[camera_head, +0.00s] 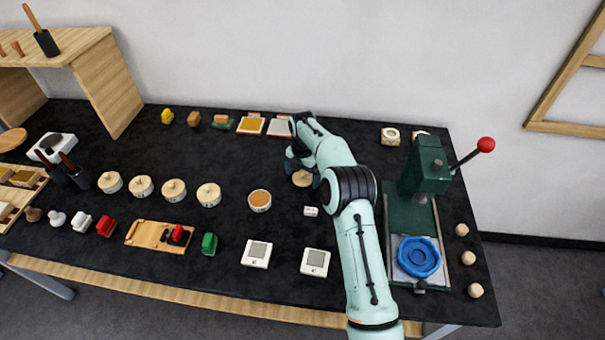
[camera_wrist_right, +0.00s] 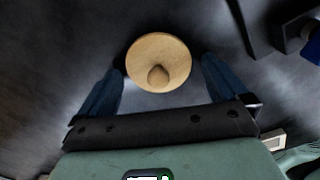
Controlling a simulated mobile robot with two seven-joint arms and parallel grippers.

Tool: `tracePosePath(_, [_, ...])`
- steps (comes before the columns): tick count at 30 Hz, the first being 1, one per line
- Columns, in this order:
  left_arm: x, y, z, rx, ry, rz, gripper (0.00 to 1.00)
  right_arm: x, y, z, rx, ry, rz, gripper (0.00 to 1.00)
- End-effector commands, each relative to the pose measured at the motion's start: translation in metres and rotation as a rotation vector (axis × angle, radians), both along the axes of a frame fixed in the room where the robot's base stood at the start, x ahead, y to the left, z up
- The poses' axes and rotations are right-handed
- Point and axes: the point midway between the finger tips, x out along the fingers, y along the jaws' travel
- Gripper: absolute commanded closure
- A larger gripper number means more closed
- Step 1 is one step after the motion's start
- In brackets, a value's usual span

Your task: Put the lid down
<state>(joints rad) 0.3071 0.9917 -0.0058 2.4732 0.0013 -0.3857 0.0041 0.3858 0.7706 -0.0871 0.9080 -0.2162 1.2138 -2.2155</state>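The lid (camera_head: 302,178), a round pale wooden disc with a knob, shows at my right gripper (camera_head: 303,176) in the head view, partly covered by the gripper. In the right wrist view the lid (camera_wrist_right: 158,62) lies between the two blue fingers of my right gripper (camera_wrist_right: 162,75), knob facing the camera. The fingers stand apart on either side of it, with a visible gap on the right. It appears to rest on the black tabletop. An open round container (camera_head: 260,201) with orange-brown contents stands to the left of the lid. My left gripper is not in view.
Several lidded round containers (camera_head: 174,190) stand in a row on the left. A green press (camera_head: 427,170) with a blue ring (camera_head: 418,257) stands on the right. A small white block (camera_head: 311,211) and two white scales (camera_head: 315,262) lie in front. Black tabletop (camera_head: 235,170) is clear left of the gripper.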

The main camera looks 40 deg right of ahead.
Motion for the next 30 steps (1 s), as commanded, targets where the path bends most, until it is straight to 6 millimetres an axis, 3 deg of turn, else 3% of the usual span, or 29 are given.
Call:
tracePosePath(5, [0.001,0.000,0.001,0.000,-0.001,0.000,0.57,0.001,0.000,0.010,-0.001,-0.002,0.000,0.00])
tracePosePath(15, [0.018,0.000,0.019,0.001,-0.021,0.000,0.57,0.003,0.000,0.082,-0.001,-0.006,0.000,0.00])
tracePosePath(21, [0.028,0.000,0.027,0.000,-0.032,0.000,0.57,0.002,0.000,0.114,0.000,-0.003,0.001,0.00])
tracePosePath(30, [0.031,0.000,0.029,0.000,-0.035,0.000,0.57,0.000,0.000,0.124,0.000,0.001,0.000,0.00])
